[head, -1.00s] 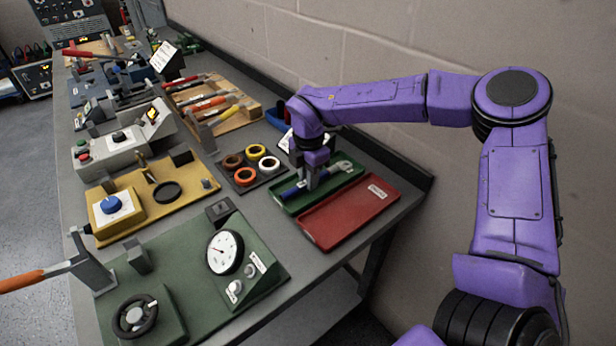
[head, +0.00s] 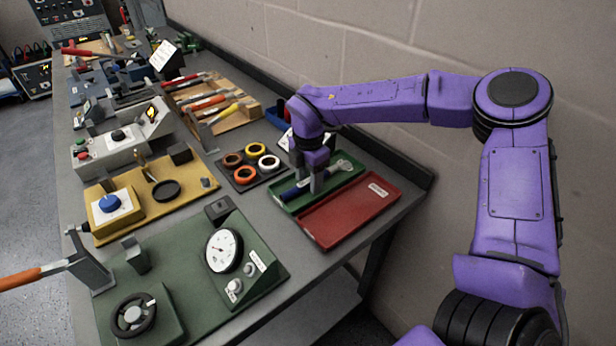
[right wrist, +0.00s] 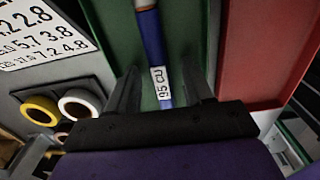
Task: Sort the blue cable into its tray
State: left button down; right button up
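The blue cable (head: 289,193) lies in the green tray (head: 357,177), lengthwise, as far as I can see. In the right wrist view the blue cable (right wrist: 152,42) carries a white label reading "95 CU", with green tray surface around it. My right gripper (head: 312,188) is over the green tray, pointing down. In the right wrist view its fingers (right wrist: 160,92) stand apart, one on each side of the cable, with gaps to it. The gripper hides part of the cable in the head view. My left gripper is not in view.
An empty red tray (head: 350,212) sits beside the green one, toward the bench's front edge. A blue tray (head: 277,115) is behind, partly hidden by my arm. Tape rolls on a dark mat (head: 247,182) lie to the left. A green gauge panel (head: 190,270) is in front.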

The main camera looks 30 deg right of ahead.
jog(key=shift+r+p, duration=2.4)
jog(key=shift+r, duration=1.2)
jog(key=shift+f, duration=0.1)
jog(key=shift+a, duration=0.1)
